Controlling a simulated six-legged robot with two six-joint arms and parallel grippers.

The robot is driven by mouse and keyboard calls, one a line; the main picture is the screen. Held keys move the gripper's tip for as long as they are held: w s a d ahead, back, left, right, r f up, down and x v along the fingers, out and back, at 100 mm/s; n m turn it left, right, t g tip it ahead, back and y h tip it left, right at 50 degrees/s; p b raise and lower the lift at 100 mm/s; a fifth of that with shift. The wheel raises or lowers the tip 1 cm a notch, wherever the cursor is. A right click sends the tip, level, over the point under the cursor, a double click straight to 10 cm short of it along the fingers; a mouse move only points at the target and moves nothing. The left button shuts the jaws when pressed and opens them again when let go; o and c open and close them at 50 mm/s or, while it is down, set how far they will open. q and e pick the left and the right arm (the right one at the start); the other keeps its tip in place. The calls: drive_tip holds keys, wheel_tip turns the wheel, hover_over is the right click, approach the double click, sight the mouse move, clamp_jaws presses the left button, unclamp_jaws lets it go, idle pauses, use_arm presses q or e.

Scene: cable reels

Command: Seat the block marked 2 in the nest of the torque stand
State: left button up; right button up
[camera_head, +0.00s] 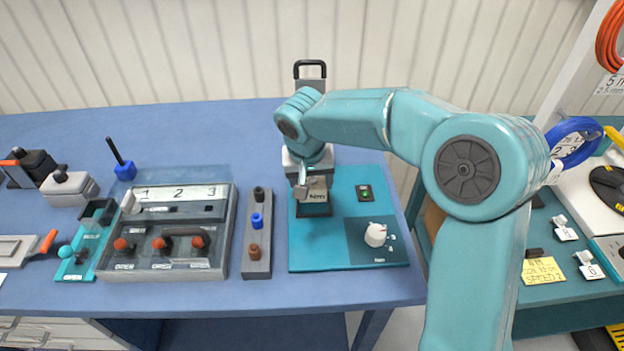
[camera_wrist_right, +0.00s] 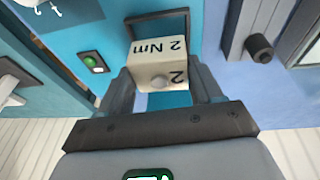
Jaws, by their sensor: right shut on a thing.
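The block marked 2 (camera_wrist_right: 160,63) is pale cream with "2" and "2 Nm" printed on it. My right gripper (camera_wrist_right: 165,85) is shut on it, with one finger on each side. In the head view my right gripper (camera_head: 310,182) points down over the teal torque stand (camera_head: 345,258). The block (camera_head: 317,195) shows just below it, partly hidden by the gripper. The nest (camera_head: 314,211) is a dark frame on the stand, directly below the block; it also shows in the wrist view (camera_wrist_right: 158,22). I cannot tell how deep the block is. My left gripper is not in view.
The stand has a green-lit button (camera_head: 365,193) and a white knob (camera_head: 375,235). A grey rack (camera_head: 257,262) with several coloured pegs stands close left. A grey box (camera_head: 178,232) with levers numbered 1, 2, 3 stands further left. The bench's front strip is clear.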

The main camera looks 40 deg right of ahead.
sight(312, 192)
drive_tip(key=shift+f+b, duration=0.85)
drive_tip(key=shift+d, duration=0.1)
drive_tip(key=shift+f+b, duration=0.9)
drive_tip(key=shift+f, duration=0.05)
drive_tip(key=o, duration=1.2)
drive_tip(key=p+v, duration=0.1)
drive_tip(key=v, duration=1.5)
drive_tip(key=shift+s+r, duration=0.1)
drive_tip(key=shift+r, duration=0.1)
